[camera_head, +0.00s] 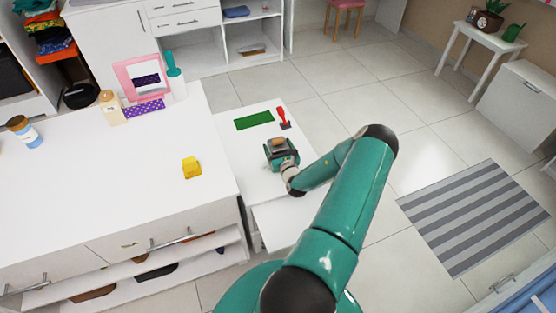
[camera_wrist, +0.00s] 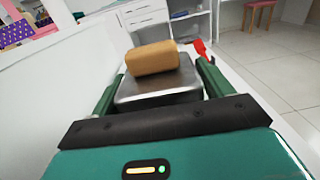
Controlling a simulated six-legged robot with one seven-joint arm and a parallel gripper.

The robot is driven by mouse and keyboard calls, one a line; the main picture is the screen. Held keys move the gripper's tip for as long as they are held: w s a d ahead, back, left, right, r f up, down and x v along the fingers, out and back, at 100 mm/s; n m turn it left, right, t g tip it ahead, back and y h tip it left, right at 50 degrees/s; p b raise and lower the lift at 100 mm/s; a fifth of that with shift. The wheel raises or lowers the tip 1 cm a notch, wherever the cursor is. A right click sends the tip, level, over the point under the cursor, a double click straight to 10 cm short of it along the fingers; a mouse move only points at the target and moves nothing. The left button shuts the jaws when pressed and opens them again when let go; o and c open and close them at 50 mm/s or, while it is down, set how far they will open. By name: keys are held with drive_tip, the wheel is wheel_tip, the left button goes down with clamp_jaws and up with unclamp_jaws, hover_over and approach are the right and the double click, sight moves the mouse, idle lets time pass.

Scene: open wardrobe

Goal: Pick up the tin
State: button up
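A silver-grey metal box, which looks like the tin (camera_wrist: 160,90), stands between the two green fingers of my gripper (camera_wrist: 160,82) in the wrist view. A tan-brown block (camera_wrist: 152,58) lies on top of it. The fingers are spread wide, one along each side of the tin, very close to it. I cannot tell whether they touch it. In the head view my gripper (camera_head: 282,152) is over the low white bench (camera_head: 235,151), with the tan block (camera_head: 278,142) showing between the fingers. The tin is mostly hidden there.
A green cloth (camera_head: 254,120) and a red-handled item (camera_head: 284,117) lie on the bench behind my gripper. The taller white dresser (camera_head: 90,185) to the left bears a yellow object (camera_head: 192,167), bottles and a pink-framed mirror (camera_head: 142,76). Tiled floor is open to the right.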

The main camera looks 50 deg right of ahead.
drive_tip(key=c, duration=0.9)
drive_tip(key=shift+r, duration=0.1)
drive_tip(key=shift+c, duration=0.2)
